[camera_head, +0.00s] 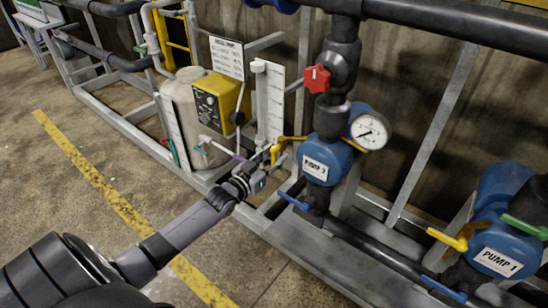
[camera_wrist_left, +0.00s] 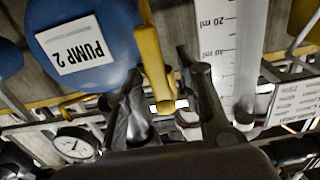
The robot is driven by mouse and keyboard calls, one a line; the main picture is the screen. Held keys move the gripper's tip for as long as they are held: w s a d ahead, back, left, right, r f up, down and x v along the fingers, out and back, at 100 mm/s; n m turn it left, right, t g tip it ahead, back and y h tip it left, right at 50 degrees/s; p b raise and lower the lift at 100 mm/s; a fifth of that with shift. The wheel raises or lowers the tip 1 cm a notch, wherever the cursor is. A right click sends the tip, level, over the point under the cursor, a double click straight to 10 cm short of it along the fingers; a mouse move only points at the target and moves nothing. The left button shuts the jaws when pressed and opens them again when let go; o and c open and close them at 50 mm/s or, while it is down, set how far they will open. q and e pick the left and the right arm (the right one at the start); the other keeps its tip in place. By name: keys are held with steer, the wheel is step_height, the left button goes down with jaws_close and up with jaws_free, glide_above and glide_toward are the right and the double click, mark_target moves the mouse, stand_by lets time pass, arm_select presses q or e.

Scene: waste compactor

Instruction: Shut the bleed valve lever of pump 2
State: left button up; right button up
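A yellow lever (camera_head: 290,141) sticks out to the left from the pump. In the left wrist view the yellow lever (camera_wrist_left: 153,62) hangs between the fingers of my left gripper (camera_wrist_left: 162,85), its end toward the palm. The fingers are apart; I cannot tell whether either touches the lever. In the head view my left gripper (camera_head: 272,168) is just below and left of the lever. My right gripper is not in view.
A pressure gauge (camera_head: 369,130), a red valve handle (camera_head: 317,78) and a blue lever (camera_head: 293,203) are close to pump 2. A white measuring scale (camera_head: 270,100) stands behind the gripper. Pump 1 (camera_head: 505,245) is at the right. The floor at the left is clear.

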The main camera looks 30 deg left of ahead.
arm_select(q)
steer(key=shift+c, duration=0.5)
jaws_close()
stand_by(0.4)
